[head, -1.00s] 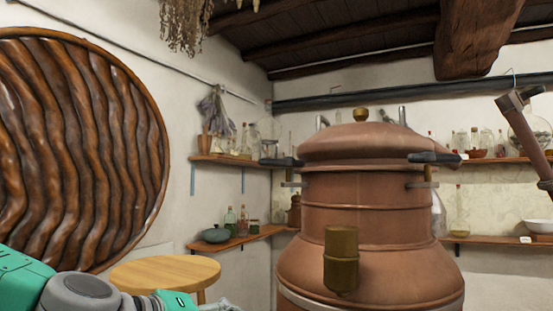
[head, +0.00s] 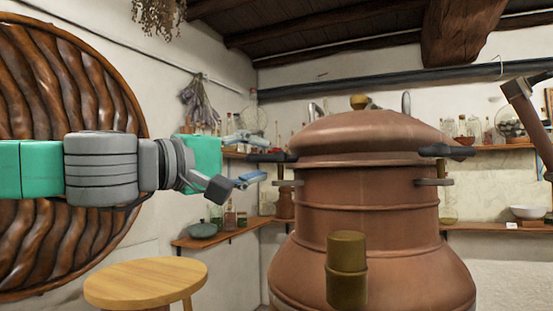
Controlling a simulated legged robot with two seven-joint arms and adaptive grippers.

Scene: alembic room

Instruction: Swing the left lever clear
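The left lever (head: 272,158) is a dark handle at the left edge of the copper still's lid (head: 365,135). It points out to the left, with a small metal bracket below it on the still body (head: 385,215). My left gripper (head: 247,160) is open, level with the lever at its outer end. One finger is above the handle's height and one below. I cannot tell whether either touches it. A matching right lever (head: 445,151) sits on the other side of the lid. My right gripper is not in view.
A round wooden stool (head: 146,282) stands at the lower left. Shelves with glass bottles (head: 230,218) run along the walls behind. A brass cylinder (head: 347,270) is at the still's front. A brown pipe (head: 528,120) slants at the right.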

